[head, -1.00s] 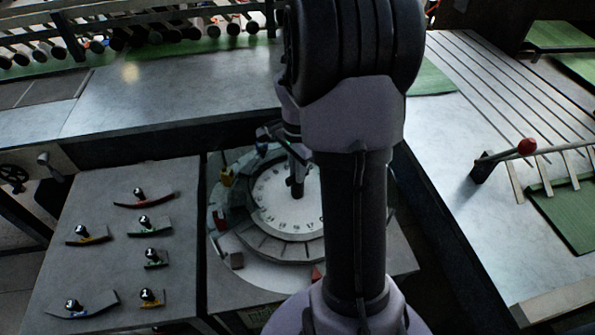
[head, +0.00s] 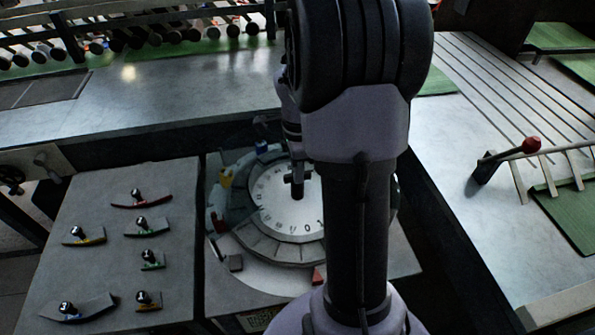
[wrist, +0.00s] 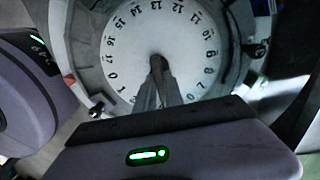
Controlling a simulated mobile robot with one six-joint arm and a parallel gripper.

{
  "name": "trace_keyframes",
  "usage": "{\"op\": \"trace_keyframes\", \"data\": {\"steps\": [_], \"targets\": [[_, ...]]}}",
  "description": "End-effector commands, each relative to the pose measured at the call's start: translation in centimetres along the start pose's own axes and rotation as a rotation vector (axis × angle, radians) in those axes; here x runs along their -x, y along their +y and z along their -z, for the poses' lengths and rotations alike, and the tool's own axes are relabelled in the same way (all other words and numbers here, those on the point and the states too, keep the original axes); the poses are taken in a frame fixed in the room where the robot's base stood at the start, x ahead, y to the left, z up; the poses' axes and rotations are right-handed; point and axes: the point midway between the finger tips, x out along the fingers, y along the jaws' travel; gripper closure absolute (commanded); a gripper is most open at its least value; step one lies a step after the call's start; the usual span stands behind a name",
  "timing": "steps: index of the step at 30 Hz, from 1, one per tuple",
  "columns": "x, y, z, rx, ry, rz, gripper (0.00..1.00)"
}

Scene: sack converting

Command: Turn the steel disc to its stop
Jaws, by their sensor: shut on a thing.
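The steel disc (head: 272,212) is a pale round plate with dark numbers around its rim, set in a stepped grey ring. It fills the upper middle of the wrist view (wrist: 120,58). My gripper (head: 298,190) points down at the disc's middle. In the wrist view its fingers (wrist: 158,78) come together on a dark central post (wrist: 159,63), which they mostly hide. My arm covers the disc's right side in the head view.
Around the disc, the ring holds a blue piece (head: 262,147) and a yellow piece (head: 226,178). A red marker (head: 318,276) is at its front. Several knobbed curved pieces lie on the left panel (head: 95,270). A red-knobbed lever (head: 531,145) stands on the right bench.

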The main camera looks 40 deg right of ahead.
Motion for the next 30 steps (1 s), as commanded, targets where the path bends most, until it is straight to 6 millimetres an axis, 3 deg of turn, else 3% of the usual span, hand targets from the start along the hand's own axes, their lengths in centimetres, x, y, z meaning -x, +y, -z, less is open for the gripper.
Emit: {"op": "trace_keyframes", "data": {"steps": [23,24,27,30], "targets": [[0.05,-0.05,-0.01,-0.053,-0.001,0.001,1.0],[0.05,-0.05,-0.01,-0.053,-0.001,0.001,0.85],[0.04,-0.04,-0.01,-0.053,0.0,0.001,0.66],[0.03,-0.02,0.0,-0.052,0.0,0.001,0.65]]}}
